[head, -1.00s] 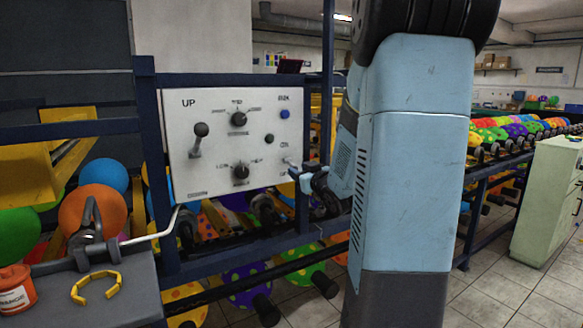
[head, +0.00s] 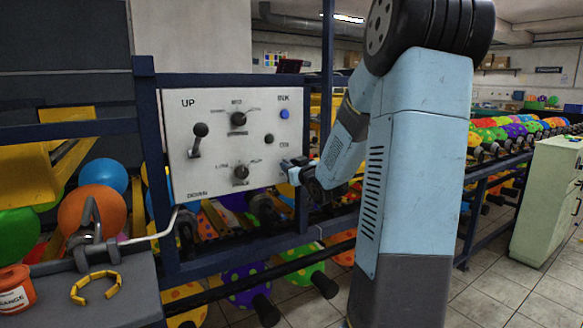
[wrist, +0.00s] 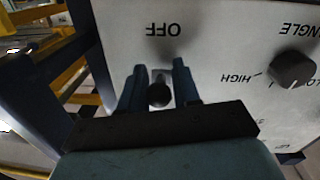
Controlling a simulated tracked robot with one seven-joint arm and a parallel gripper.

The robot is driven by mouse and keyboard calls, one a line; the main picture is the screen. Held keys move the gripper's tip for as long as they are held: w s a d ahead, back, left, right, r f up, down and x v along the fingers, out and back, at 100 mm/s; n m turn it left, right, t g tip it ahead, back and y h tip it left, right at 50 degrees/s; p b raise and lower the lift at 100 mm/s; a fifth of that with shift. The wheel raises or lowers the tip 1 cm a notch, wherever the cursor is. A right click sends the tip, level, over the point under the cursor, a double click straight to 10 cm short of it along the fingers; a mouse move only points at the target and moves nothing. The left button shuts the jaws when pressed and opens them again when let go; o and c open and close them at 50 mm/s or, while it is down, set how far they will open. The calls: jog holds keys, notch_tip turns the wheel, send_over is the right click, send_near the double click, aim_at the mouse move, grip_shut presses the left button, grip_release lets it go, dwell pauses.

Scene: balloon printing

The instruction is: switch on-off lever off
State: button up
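The grey-white control panel (head: 215,110) stands upright in the dark blue frame. The on-off lever, with a dark round knob (wrist: 159,95), shows in the wrist view between the two blue fingers of my gripper (wrist: 160,88). Small gaps show on both sides of the knob, so the fingers are apart around it. The OFF label (wrist: 163,30) appears upside down, beyond the fingertips. In the head view my gripper (head: 288,168) is at the panel's lower right edge and hides this lever. The lever's exact tilt cannot be told.
A larger UP/DOWN lever (head: 198,140) is on the panel's left. Two dark knobs, one the angle knob (wrist: 292,68), and a blue button (head: 284,114) are nearby. The blue frame post (head: 302,170) is close beside my gripper. Balloons (head: 90,210) lie behind the frame.

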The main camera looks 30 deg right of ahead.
grip_shut()
jog(key=shift+a+f+t, duration=0.1)
jog(key=shift+f+t, duration=0.05)
jog(key=shift+t, duration=0.15)
jog(key=shift+w+t, duration=0.1)
jog(key=shift+t, duration=0.4)
jog(key=shift+o, duration=1.2)
grip_release()
jog(key=shift+f, duration=0.1)
